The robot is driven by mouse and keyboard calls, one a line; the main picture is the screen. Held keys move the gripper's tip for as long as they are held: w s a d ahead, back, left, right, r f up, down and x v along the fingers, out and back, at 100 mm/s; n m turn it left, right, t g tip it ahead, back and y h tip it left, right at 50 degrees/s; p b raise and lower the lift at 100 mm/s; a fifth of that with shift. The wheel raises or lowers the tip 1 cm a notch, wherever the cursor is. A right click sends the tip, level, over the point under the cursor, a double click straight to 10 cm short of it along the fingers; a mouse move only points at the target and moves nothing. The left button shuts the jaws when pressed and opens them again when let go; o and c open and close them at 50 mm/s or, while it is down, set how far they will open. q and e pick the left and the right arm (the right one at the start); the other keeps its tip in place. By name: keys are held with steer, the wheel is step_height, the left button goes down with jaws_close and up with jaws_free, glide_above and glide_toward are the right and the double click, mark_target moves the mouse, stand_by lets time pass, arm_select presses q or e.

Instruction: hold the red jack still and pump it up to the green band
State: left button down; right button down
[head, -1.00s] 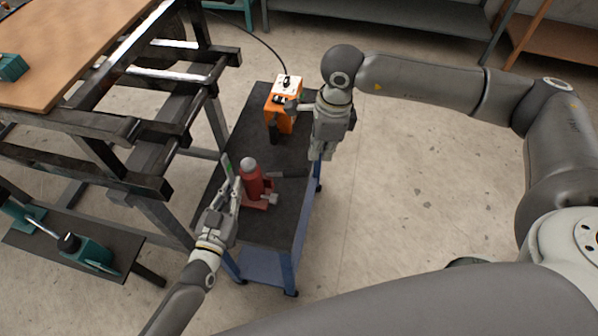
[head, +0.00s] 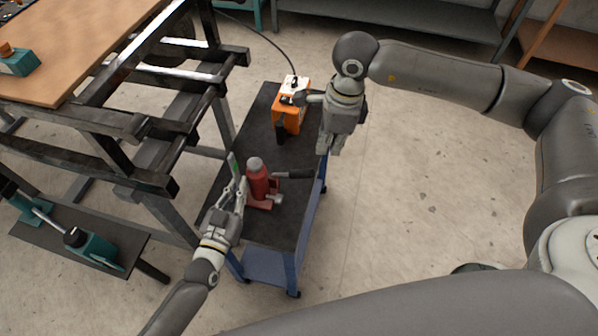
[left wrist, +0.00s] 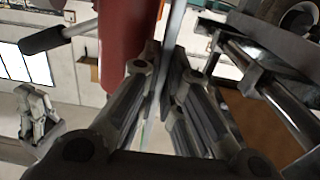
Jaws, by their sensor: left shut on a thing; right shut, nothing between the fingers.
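The red jack (head: 259,181) stands upright on the black top of a small blue cart (head: 268,226). Its dark lever (head: 295,174) points right, about level. A thin upright strip with green on it (head: 234,165) stands just left of the jack. My left gripper (head: 239,187) is shut on this strip, close beside the red body. The left wrist view shows the strip (left wrist: 177,45) between the fingers, the red cylinder (left wrist: 126,35) and the lever's black grip (left wrist: 42,40). My right gripper (head: 328,149) is shut and empty, above the cart's right edge, apart from the lever.
An orange box with a white top (head: 291,107) and a black cable stands at the cart's far end. A dark steel frame with a wooden top (head: 75,45) stands close on the left. A low shelf holds teal tools (head: 90,247). The floor right of the cart is clear.

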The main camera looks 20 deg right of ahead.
mark_target(307, 171)
stand_by(0.5)
steer(key=shift+w+a+f, duration=0.25)
steer(key=shift+a, duration=0.3)
steer(key=shift+w+a+f, duration=0.2)
steer(key=shift+a+f, duration=0.1)
steer(key=shift+a, duration=0.3)
steer(key=shift+w+a+f, duration=0.25)
steer(key=shift+a, duration=0.3)
steer(key=f, duration=0.6)
steer(key=shift+a+f, duration=0.35)
steer(key=shift+f, duration=0.15)
